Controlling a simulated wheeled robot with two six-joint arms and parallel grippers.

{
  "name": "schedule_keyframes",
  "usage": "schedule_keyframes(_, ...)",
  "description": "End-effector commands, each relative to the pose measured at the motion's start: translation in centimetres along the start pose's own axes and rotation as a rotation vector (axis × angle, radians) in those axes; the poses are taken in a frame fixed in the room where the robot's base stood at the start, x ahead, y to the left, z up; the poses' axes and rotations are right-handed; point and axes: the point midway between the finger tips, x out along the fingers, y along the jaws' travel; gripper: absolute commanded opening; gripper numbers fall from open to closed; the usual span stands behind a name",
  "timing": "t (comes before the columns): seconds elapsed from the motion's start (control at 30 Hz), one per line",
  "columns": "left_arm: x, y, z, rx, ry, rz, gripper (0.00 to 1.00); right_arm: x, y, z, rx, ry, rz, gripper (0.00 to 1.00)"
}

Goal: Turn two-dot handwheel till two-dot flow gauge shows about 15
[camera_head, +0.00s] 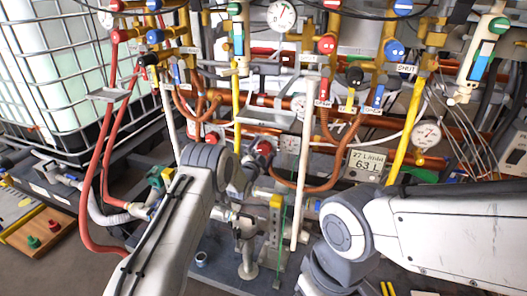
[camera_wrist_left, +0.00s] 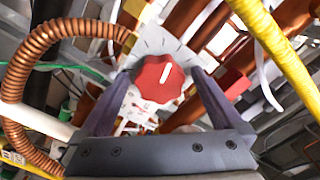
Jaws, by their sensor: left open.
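A red handwheel (camera_wrist_left: 160,79) with a white pointer line sits between the two fingers of my open left gripper (camera_wrist_left: 159,88) in the left wrist view. The fingers are on either side of it; I cannot tell whether they touch it. In the head view the red handwheel (camera_head: 264,147) shows just past my left gripper (camera_head: 250,160), partly hidden by it. A round white gauge (camera_head: 290,143) is right beside it. I cannot read its needle or any dot marks. My right arm enters from the right, but its gripper is not in view.
Other round gauges sit at the top (camera_head: 282,15) and at the right (camera_head: 425,135). Copper hoses (camera_head: 335,165), a yellow pipe (camera_head: 408,125) and a white vertical pipe (camera_head: 305,165) crowd the area. A sign reading 63 L (camera_head: 367,163) stands to the right.

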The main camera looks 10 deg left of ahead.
Motion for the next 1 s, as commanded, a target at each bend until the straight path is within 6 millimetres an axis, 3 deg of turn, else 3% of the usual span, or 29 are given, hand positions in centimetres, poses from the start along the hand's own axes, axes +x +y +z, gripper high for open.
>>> schedule_keyframes(0.1, 0.0, 0.0, 0.0, 0.000, 0.000, 0.000, 1.00, 0.0, 0.0, 0.0, 0.000, 0.000, 0.000, 0.83)
schedule_keyframes(0.13, 0.0, 0.0, 0.0, 0.000, 0.000, 0.000, 0.92, 0.0, 0.0, 0.0, 0.000, 0.000, 0.000, 0.83)
schedule_keyframes(0.33, 0.0, 0.0, 0.0, 0.000, 0.000, 0.000, 0.16, 0.0, 0.0, 0.0, 0.000, 0.000, 0.000, 0.83)
schedule_keyframes(0.67, -0.1, 0.1, 0.1, -0.047, 0.000, 0.001, 0.15, 0.3, 0.0, 0.0, 0.000, 0.000, 0.000, 0.83)
schedule_keyframes(1.0, -0.1, 0.2, 0.2, -0.276, 0.000, 0.001, 0.15, 1.6, 0.1, 0.1, 0.000, 0.000, 0.000, 0.83)
